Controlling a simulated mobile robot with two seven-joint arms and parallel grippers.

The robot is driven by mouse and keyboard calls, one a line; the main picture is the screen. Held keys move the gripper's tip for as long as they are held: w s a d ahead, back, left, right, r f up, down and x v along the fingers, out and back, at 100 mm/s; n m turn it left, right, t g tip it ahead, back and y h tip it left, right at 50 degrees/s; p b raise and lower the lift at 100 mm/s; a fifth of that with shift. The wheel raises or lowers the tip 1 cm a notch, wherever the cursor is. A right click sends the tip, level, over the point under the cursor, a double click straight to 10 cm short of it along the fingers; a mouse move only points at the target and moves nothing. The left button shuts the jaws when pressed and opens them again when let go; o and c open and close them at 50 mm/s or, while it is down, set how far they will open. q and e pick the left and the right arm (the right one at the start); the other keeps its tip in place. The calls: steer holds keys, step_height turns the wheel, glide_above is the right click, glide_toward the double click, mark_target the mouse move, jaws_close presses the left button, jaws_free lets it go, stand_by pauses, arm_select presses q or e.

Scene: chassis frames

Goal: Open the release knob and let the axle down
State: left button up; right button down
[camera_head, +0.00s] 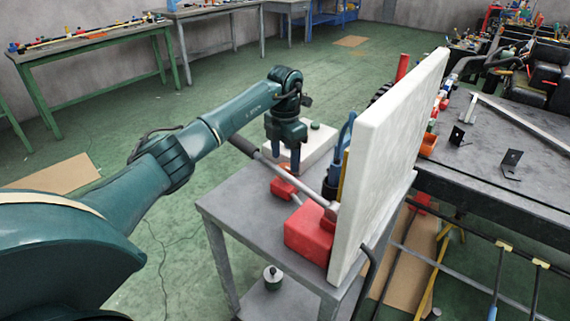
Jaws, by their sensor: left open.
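My left gripper (287,168) points down over the grey trolley, open. Its fingertips are just above a small red part (283,188); I cannot tell whether they touch it. A larger red body (310,233), looking like a jack, sits on the trolley against a white panel. A grey bar (300,188) with a dark grip runs from it up to the left, passing close by my gripper. I cannot make out the release knob for certain. No axle can be made out; the panel hides what is behind it. My right gripper is not in view.
The tall white panel (385,150) stands upright at the trolley's (240,205) right edge. A white block (312,143) with a green top piece and a blue-handled tool (346,140) stand behind the gripper. A dark workbench (480,150) is at right. The trolley's front left is clear.

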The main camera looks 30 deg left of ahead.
mark_target(285, 167)
arm_select(q)
steer(key=shift+f, duration=1.65)
steer(key=c, duration=1)
steer(key=shift+o, duration=0.2)
